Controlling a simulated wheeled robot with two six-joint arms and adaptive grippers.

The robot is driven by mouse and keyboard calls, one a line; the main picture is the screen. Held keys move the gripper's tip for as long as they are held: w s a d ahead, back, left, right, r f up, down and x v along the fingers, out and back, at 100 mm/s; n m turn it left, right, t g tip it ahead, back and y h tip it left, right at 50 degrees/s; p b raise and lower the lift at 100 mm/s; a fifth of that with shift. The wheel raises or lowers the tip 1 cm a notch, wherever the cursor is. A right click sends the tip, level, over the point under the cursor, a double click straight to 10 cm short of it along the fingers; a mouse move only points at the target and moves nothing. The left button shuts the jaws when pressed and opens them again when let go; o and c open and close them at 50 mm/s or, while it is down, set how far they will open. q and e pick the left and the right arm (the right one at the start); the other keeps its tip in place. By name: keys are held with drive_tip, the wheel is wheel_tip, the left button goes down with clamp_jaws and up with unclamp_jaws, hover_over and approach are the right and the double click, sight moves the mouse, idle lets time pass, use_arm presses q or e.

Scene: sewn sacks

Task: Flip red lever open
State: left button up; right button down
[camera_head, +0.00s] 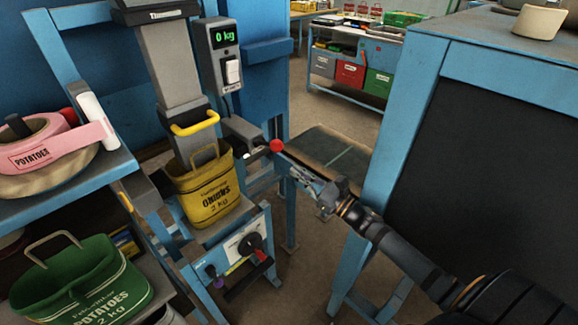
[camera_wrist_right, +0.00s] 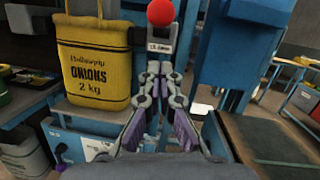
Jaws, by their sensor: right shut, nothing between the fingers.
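The red lever shows as a red ball knob (camera_head: 277,146) on a grey arm beside the chute. It also shows at the top of the right wrist view (camera_wrist_right: 160,12). My right gripper (camera_head: 284,158) comes in from the right, with its tips just below and right of the knob. In the right wrist view the fingers (camera_wrist_right: 160,72) are closed together with nothing between them, pointing at the lever's mount under the knob. I cannot tell whether the tips touch the lever. My left gripper is out of view.
A scale box (camera_head: 224,52) reading 0 kg stands above the lever. A blue-framed cabinet (camera_head: 400,120) stands close to my right arm.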

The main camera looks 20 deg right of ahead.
sight(268, 143)
drive_tip(key=w+r+p, duration=0.1)
drive_tip(key=w+a+r+p, duration=0.1)
drive_tip(key=w+r+p, duration=0.1)
drive_tip(key=shift+a+r, duration=0.35)
drive_tip(key=shift+a, duration=0.05)
drive_tip(key=shift+r, duration=0.1)
